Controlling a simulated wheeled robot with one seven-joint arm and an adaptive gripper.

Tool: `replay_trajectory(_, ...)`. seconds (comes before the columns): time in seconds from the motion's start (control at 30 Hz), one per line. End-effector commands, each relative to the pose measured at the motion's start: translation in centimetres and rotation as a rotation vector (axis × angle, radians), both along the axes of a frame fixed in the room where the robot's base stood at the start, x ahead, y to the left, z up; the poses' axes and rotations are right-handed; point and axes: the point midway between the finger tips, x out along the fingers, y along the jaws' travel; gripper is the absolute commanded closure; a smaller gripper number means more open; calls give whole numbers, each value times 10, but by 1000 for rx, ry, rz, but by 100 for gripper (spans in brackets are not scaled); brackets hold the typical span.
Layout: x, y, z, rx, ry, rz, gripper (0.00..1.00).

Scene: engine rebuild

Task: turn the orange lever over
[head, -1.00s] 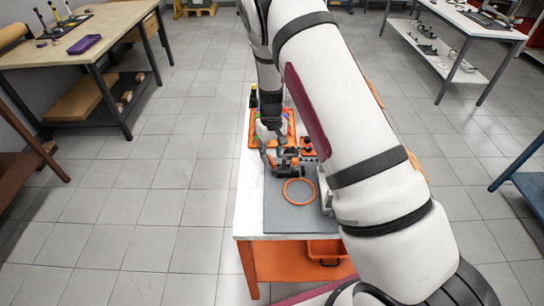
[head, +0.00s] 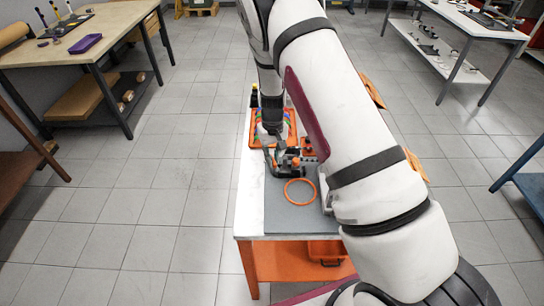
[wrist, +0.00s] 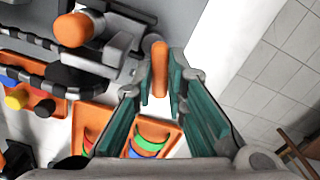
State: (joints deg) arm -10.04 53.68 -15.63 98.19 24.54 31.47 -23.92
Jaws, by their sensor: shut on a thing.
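The orange lever (wrist: 160,60) is a short rounded bar in the wrist view. It lies between the two teal pads of my gripper (wrist: 160,88), which is shut on it. In the head view my gripper (head: 270,153) is low over the workbench, at the left side of a dark grey fixture (head: 287,164). The lever is too small and too covered by my gripper to make out clearly there.
A loose orange ring (head: 300,192) lies on the grey mat (head: 284,220) in front of the fixture. An orange tray (wrist: 77,133) with coloured curved pieces is close to the fingers. An orange knob (wrist: 73,29) stands on the fixture. Bare white bench top (head: 249,205) shows at left.

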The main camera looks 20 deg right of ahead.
Motion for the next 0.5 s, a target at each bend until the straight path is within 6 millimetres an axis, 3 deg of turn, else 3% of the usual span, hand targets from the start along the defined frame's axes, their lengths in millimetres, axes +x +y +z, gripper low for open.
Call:
replay_trajectory(0.3,0,-5,-1,1,2,-311,100)
replay_trajectory(0.5,-1,-6,0,0,1,-395,100)
